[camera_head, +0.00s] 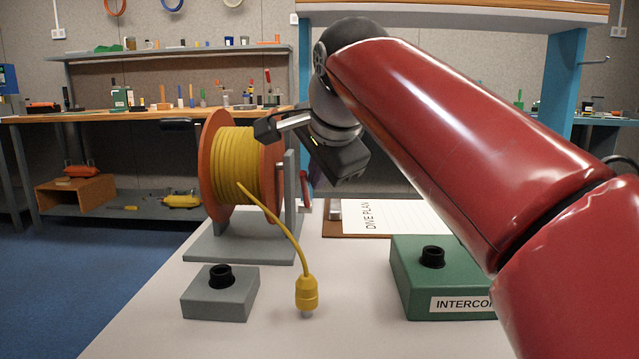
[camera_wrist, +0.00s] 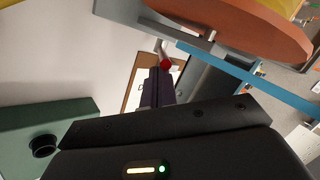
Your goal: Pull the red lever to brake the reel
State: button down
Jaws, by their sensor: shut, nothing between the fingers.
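The red lever (camera_head: 305,189) stands beside the grey post of the reel stand, on the reel's right side. The reel (camera_head: 238,165) has orange flanges and is wound with yellow cable. In the wrist view the lever's red end (camera_wrist: 166,64) shows just beyond the tips of my gripper (camera_wrist: 155,78). My gripper's dark fingers are shut and empty, pointing toward the lever. I cannot tell whether they touch it. In the head view the black hand hangs above and right of the lever and hides most of the fingers.
A yellow cable plug (camera_head: 307,292) lies on the white table between a grey socket box (camera_head: 220,293) and a green intercom box (camera_head: 440,278). A dive plan board (camera_head: 400,216) lies behind the green box. Workbenches with tools stand at the back.

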jog(key=shift+s+f+t+b, duration=0.7)
jog(key=shift+f+b, duration=0.15)
jog(key=shift+b, duration=0.25)
jog(key=shift+s+f, duration=0.1)
jog(key=shift+s, duration=0.1)
jog(key=shift+w, duration=0.1)
